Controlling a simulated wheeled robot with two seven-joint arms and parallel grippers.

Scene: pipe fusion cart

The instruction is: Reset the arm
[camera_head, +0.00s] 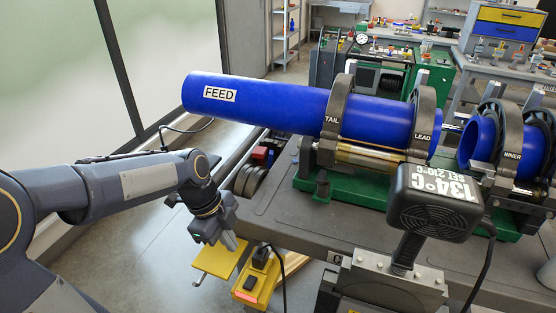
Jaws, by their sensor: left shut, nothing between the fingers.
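My left arm (120,187) comes in from the left and bends down at the wrist. My left gripper (229,241) points down beside the near left edge of the grey cart (265,215). It is shut and empty, apart from the pipe and above a yellow plate (218,258). The blue pipe marked FEED (270,103) lies in the TAIL clamp (335,120) and the LEAD clamp (424,120), its left end sticking out past the cart. My right gripper is not in view.
A heater display reading 134°C (435,200) stands at the front of the cart. A yellow box (256,277) with a black plug sits by the cart's left edge. Another blue pipe piece (480,140) sits by the INNER clamp (510,140). The floor (150,255) at left is clear.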

